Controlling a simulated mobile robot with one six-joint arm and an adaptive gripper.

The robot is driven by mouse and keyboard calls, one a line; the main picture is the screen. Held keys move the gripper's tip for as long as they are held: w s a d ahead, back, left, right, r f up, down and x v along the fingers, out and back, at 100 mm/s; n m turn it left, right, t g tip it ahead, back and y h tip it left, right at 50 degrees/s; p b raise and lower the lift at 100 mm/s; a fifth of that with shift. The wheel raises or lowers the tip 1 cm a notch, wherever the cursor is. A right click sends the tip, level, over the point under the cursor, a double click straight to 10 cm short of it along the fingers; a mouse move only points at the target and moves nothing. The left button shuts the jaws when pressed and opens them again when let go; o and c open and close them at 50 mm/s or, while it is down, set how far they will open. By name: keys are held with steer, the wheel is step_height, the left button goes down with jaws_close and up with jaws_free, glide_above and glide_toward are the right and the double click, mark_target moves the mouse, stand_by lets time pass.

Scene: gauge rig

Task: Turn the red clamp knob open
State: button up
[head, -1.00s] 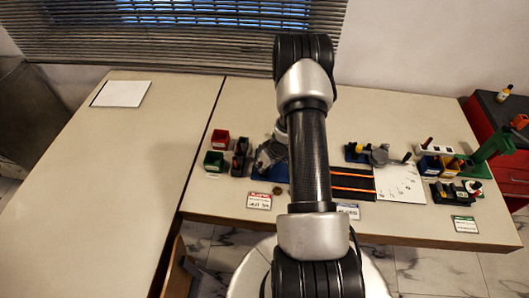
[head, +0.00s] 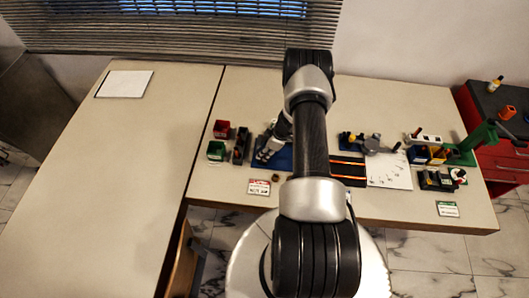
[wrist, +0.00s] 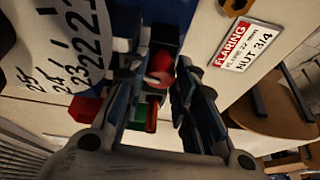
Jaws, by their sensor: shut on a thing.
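The red clamp knob (wrist: 160,66) shows in the wrist view between my fingertips, in front of dark blue and black fixture parts. My gripper (wrist: 158,72) is shut on it, with one dark finger on each side. In the head view my gripper (head: 268,148) points down at the blue base (head: 285,158) of the fixture, left of my arm. The knob itself is hidden there behind my gripper. My arm covers the right part of that fixture.
A red bin (head: 221,129), a green bin (head: 215,151) and a black holder (head: 241,147) stand just left of the fixture. A label card (head: 259,187) and a small brass nut (head: 276,178) lie in front. The left table is mostly clear.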

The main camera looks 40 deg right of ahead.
steer(key=shift+n, duration=0.5)
steer(key=o, duration=1.1)
steer(key=shift+c, duration=0.2)
steer(key=shift+r, duration=0.1)
steer(key=v, duration=0.7)
steer(key=shift+d+r, duration=0.2)
steer(key=shift+r, duration=0.15)
